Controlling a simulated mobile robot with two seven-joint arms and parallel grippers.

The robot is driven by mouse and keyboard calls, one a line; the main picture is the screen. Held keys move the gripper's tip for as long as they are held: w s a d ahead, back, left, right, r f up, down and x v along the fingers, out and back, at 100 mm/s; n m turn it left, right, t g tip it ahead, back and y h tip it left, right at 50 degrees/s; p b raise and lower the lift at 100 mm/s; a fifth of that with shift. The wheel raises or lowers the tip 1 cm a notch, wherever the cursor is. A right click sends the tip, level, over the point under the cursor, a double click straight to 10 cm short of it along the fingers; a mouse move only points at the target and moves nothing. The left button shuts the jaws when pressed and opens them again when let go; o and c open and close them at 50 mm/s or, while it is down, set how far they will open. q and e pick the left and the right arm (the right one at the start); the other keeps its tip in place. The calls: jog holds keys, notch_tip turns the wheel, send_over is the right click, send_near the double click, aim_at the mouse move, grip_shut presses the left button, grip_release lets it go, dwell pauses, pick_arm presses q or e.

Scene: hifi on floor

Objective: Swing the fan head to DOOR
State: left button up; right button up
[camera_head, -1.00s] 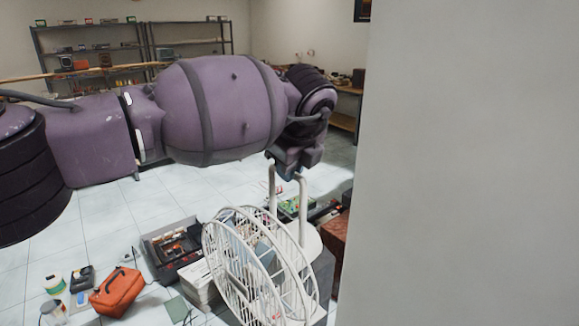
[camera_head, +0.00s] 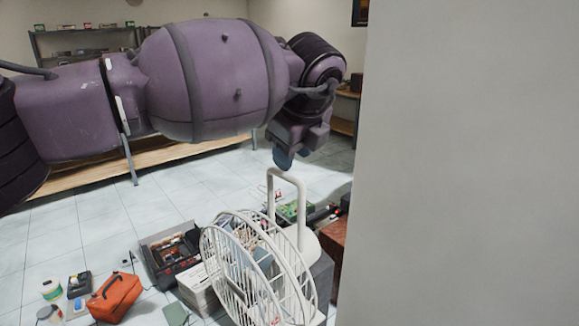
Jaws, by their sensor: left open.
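The fan head is a white round wire cage (camera_head: 258,275) low in the middle of the head view, with its grille facing left and toward me. A white hoop handle (camera_head: 287,173) rises behind the cage. My left gripper (camera_head: 284,160) points down just above the top of the hoop. Its dark bluish fingertips look open, with nothing between them; whether they touch the hoop is hard to tell. The fan's lower part is mostly hidden. I see no DOOR label. My right gripper is out of view.
A dark open case (camera_head: 168,258), stacked white boxes (camera_head: 198,288) and an orange bag (camera_head: 115,297) lie left of the fan. A reddish box (camera_head: 333,248) stands at its right. A pale wall (camera_head: 470,160) fills the right side.

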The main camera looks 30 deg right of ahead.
pick_arm(q)
jog(key=v, duration=0.5)
jog(key=shift+s+r, duration=0.2)
jog(key=shift+r, duration=0.1)
